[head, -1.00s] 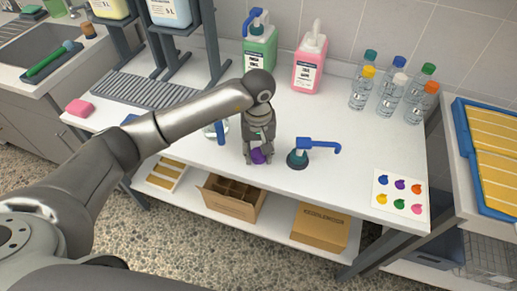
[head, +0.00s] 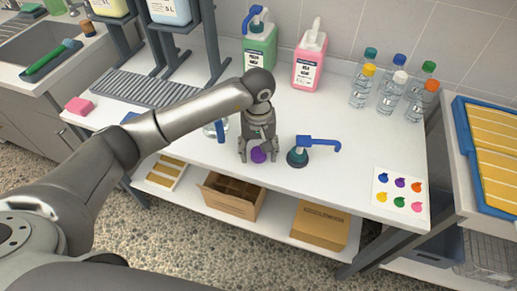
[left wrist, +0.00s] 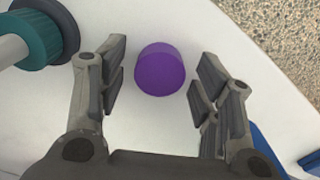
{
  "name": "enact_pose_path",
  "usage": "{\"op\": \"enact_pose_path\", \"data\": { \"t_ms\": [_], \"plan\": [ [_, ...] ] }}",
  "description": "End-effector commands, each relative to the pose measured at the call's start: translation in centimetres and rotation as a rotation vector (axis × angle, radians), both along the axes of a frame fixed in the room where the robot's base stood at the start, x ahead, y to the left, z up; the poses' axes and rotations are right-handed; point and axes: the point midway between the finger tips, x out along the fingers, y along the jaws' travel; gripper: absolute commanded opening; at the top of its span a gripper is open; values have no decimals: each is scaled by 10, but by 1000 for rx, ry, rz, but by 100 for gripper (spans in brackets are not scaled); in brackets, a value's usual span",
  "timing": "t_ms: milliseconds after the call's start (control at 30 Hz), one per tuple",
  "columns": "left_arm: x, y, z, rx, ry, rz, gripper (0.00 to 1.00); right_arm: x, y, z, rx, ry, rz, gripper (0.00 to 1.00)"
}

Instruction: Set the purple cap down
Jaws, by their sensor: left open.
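The purple cap (head: 258,155) rests on the white table near its front edge. It also shows in the left wrist view (left wrist: 160,69), between the fingers and with a gap to each side. My left gripper (head: 258,157) is open and points down around the cap, fingers apart from it. In the left wrist view the open left gripper (left wrist: 160,82) shows both fingers clearly. My right gripper is not in view.
A blue-handled pump with a teal base (head: 298,157) stands just right of the cap. A card with coloured marks (head: 401,193) lies at the right. Several capped bottles (head: 388,95) and a pink jug (head: 309,62) stand behind. The table between pump and card is clear.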

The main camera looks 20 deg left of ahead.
Motion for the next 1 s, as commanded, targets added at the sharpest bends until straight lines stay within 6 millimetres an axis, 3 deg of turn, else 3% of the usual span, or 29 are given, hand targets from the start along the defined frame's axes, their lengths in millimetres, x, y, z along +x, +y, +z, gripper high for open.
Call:
{"op": "enact_pose_path", "data": {
  "t_ms": [400, 600, 1000],
  "plan": [
    [1, 1, 81, 0, -6, 0, 59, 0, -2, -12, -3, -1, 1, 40],
    [1, 0, 111, 0, -3, 0, 59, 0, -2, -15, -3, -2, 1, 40],
    [0, 0, 121, 0, 0, 0, 59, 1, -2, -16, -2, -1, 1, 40]
  ]
}}
